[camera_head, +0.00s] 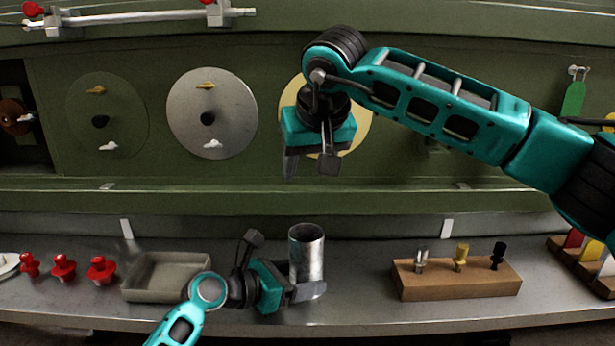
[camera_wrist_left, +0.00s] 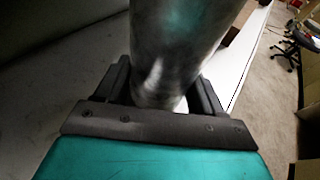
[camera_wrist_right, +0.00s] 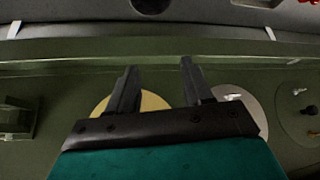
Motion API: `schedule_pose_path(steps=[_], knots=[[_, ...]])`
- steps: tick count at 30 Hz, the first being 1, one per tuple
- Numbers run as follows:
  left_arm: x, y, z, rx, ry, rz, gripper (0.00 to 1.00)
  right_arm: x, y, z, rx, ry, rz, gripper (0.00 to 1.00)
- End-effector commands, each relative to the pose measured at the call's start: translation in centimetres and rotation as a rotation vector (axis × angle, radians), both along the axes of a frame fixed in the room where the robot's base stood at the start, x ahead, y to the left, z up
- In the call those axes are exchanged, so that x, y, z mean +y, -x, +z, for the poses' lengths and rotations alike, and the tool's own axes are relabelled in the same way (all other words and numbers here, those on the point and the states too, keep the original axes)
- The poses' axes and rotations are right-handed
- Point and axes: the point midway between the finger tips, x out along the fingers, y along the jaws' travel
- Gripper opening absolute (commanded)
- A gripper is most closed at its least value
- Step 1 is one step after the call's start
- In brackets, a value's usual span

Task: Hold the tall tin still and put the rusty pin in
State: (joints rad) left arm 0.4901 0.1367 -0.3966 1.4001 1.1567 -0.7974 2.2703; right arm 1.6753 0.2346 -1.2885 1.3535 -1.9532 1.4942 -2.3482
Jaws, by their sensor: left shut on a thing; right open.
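The tall tin (camera_head: 307,254) is a grey metal cylinder standing upright on the bench, open at the top. My left gripper (camera_head: 303,283) is shut around its lower part. In the left wrist view the tin (camera_wrist_left: 178,45) stands between both fingers. My right gripper (camera_head: 309,164) is open and empty, raised above the tin in front of the green panel. In the right wrist view nothing is between its fingers (camera_wrist_right: 157,85). I cannot make out a rusty pin; the tin's inside is hidden.
A wooden block (camera_head: 460,284) right of the tin holds silver, brass and black pegs. A grey tray (camera_head: 165,278) and red knobs (camera_head: 64,268) are to the left. Round discs (camera_head: 212,113) hang on the panel. Bench between tin and block is clear.

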Motion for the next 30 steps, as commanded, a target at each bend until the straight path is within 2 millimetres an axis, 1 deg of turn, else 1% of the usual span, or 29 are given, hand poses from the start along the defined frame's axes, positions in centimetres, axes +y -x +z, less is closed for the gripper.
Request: schedule_pose_path(steps=[3,6,14,15,24,30], knots=[[0.0,0.0,0.0,0.0,0.0,0.0,0.51,0.0,0.0,1.0,-0.001,0.0,0.001,0.5],[0.0,0.0,0.0,0.0,0.0,0.0,0.51,0.0,0.0,1.5,0.0,0.0,0.001,0.5],[0.0,0.0,0.0,0.0,0.0,0.0,0.51,0.0,0.0,1.6,0.001,0.001,0.001,0.5],[0.0,0.0,0.0,0.0,0.0,0.0,0.69,0.0,0.0,1.6,0.001,0.001,0.001,0.5],[0.0,0.0,0.0,0.0,0.0,0.0,0.98,0.0,0.0,1.6,0.0,0.0,0.001,0.5],[0.0,0.0,0.0,0.0,0.0,0.0,0.98,0.0,0.0,1.6,0.0,0.0,0.001,0.5]])
